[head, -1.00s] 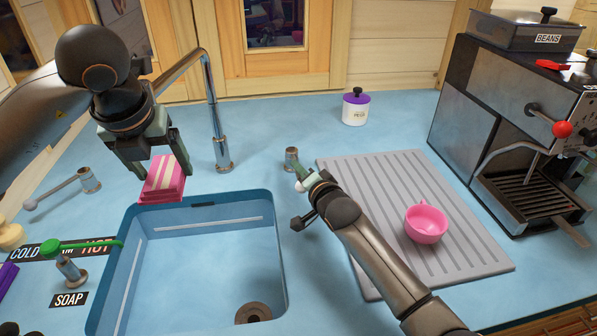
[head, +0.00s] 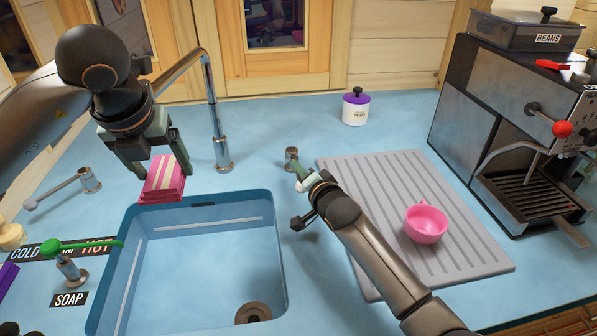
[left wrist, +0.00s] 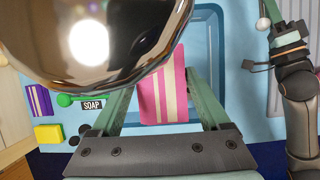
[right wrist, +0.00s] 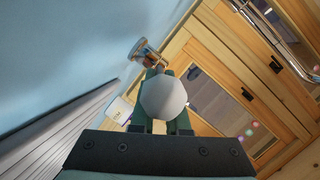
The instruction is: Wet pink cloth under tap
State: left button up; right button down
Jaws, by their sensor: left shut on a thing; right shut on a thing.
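The pink cloth (head: 163,181), folded with pale stripes, is gripped in my left gripper (head: 153,160) above the back-left rim of the blue sink (head: 205,262). It also shows between the fingers in the left wrist view (left wrist: 163,95). The chrome tap (head: 216,125) rises behind the sink, and its spout bends left behind my left gripper. A large chrome surface (left wrist: 95,40) fills the top of the left wrist view. My right gripper (head: 303,184) is shut on the white knob (right wrist: 163,97) of the right tap handle (head: 291,158). I see no running water.
The left tap handle (head: 88,180) and a green-topped soap pump (head: 68,265) stand left of the sink. A grey drainboard (head: 385,200) with a pink cup (head: 427,223) lies right, beside the coffee machine (head: 500,120). A white jar (head: 356,108) stands behind.

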jog(key=shift+s+a+f, duration=0.3)
jog(key=shift+a+f, duration=0.1)
jog(key=shift+a, duration=0.05)
jog(key=shift+w+r+g, duration=0.1)
jog(key=shift+r+g, duration=0.25)
jog(key=shift+g, duration=0.15)
jog(key=shift+r+g, duration=0.2)
jog(key=shift+g, duration=0.1)
jog(key=c, duration=1.2)
grip_release()
jog(key=shift+a, duration=0.1)
jog(key=o, duration=0.3)
jog(key=shift+r, duration=0.15)
jog(key=v, duration=1.2)
